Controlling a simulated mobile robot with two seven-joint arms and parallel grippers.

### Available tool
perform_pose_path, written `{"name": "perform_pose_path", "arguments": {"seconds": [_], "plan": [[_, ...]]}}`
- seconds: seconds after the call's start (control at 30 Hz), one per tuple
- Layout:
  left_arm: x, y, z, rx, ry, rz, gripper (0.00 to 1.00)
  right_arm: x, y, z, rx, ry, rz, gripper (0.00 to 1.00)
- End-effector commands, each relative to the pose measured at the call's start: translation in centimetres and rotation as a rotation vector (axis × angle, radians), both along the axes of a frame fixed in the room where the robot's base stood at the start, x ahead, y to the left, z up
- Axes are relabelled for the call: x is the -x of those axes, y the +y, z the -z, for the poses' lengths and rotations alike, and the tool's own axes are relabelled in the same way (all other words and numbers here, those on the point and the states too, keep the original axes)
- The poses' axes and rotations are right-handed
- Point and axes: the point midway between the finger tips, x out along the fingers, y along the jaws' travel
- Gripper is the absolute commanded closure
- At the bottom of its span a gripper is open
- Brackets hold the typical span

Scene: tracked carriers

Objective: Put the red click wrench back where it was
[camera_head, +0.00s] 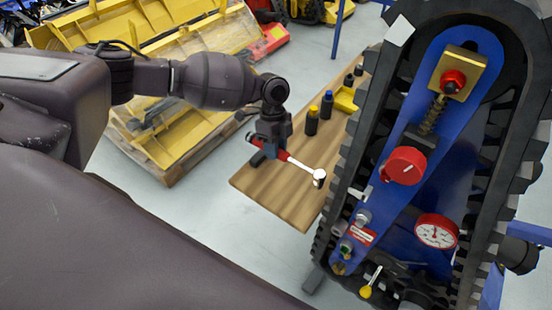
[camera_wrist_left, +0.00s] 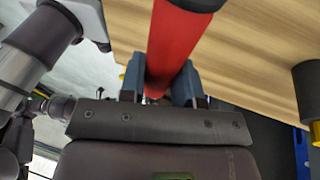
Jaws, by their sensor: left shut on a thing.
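The red click wrench (camera_head: 303,165) has a red handle and a silver shaft ending in a round head. It points right and toward the front over the wooden table (camera_head: 258,188). My left gripper (camera_head: 268,148) is shut on its red handle. In the left wrist view the red handle (camera_wrist_left: 180,45) stands between the blue-grey fingers of the gripper (camera_wrist_left: 158,86), with the wood grain behind it. I cannot tell whether the wrench touches the tabletop or hangs just above it. My right gripper is not in view.
A blue tracked carrier (camera_head: 440,155) with a red knob (camera_head: 403,166) and a gauge (camera_head: 436,231) stands close on the right. A yellow-topped bottle (camera_head: 311,122), a blue-topped bottle (camera_head: 327,105) and a yellow item (camera_head: 345,99) stand farther back on the table. Its near left part is clear.

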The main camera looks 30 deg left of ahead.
Motion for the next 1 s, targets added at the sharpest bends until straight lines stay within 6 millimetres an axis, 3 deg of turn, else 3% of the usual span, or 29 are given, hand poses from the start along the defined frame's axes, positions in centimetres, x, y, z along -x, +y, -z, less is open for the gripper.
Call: {"name": "perform_pose_path", "arguments": {"seconds": [0.17,0.47,0.83,0.87,1.0], "plan": [[0.0,-0.1,0.8,0.001,-0.001,0.0,1.0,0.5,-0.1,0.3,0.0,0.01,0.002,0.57],[-0.1,-0.1,4.4,0.0,-0.001,0.001,1.0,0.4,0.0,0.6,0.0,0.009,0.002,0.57],[0.0,0.0,4.8,0.0,-0.001,0.001,1.0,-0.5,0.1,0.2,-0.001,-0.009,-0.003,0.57],[0.0,0.0,4.8,-0.001,-0.001,0.001,0.66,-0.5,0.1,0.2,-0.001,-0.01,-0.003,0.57],[0.0,0.0,4.7,0.0,-0.001,0.001,0.45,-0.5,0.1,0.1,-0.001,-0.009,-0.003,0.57]]}}
